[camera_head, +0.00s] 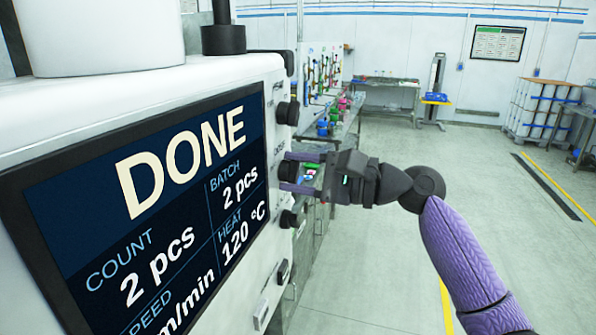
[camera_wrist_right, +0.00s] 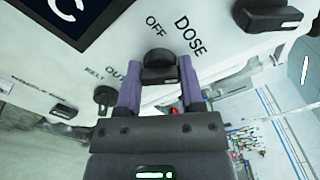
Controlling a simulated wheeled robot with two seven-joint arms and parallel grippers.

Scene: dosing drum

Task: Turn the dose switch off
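The dose switch (camera_wrist_right: 159,66) is a black rotary knob on the white machine panel, with the printed words OFF and DOSE beside it in the right wrist view. It also shows at the panel's right edge in the head view (camera_head: 287,171). My right gripper (camera_wrist_right: 160,78) has its two purple fingers spread on either side of the knob, with what look like narrow gaps. In the head view the right gripper (camera_head: 300,172) reaches the panel from the right. Which mark the knob points to is not clear. My left gripper is in neither view.
The machine's display (camera_head: 150,215) reads DONE. Other black knobs sit above (camera_head: 288,113) and below (camera_head: 291,218) the dose switch in the head view. A workbench with coloured parts (camera_head: 335,125) stands behind. The floor (camera_head: 400,235) at right is open.

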